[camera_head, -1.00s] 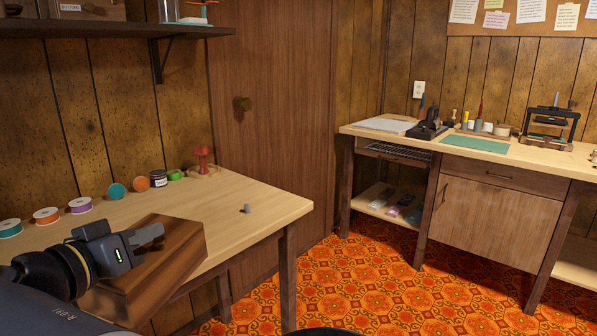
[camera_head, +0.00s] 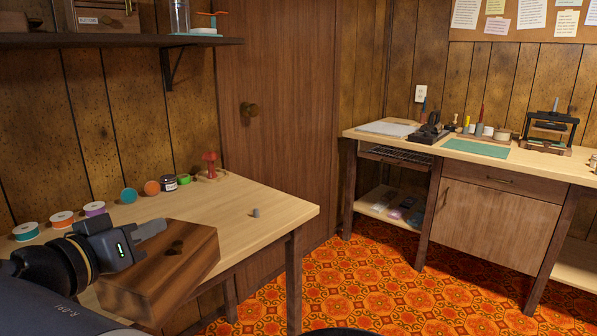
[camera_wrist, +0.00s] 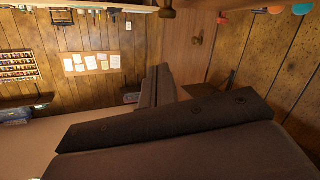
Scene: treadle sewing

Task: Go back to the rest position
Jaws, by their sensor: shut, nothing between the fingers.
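My gripper (camera_head: 158,228) is in the lower left of the head view, above and beside a brown wooden box (camera_head: 180,265) at the front of the light wooden table (camera_head: 240,237). Its grey fingers are shut with nothing between them. I cannot tell in the head view whether they touch the box. In the wrist view, the dark fingers (camera_wrist: 158,88) fill the middle and bottom, with the panelled wall and pinned notes behind. A dark knob or hole shows on the box.
Several thread spools (camera_head: 62,219), a dark jar (camera_head: 169,183) and a red-topped object (camera_head: 210,165) stand along the table's back. A small grey cylinder (camera_head: 256,213) stands near the right end. A shelf (camera_head: 110,41) hangs above. A second workbench (camera_head: 480,155) stands right, across open patterned floor (camera_head: 360,285).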

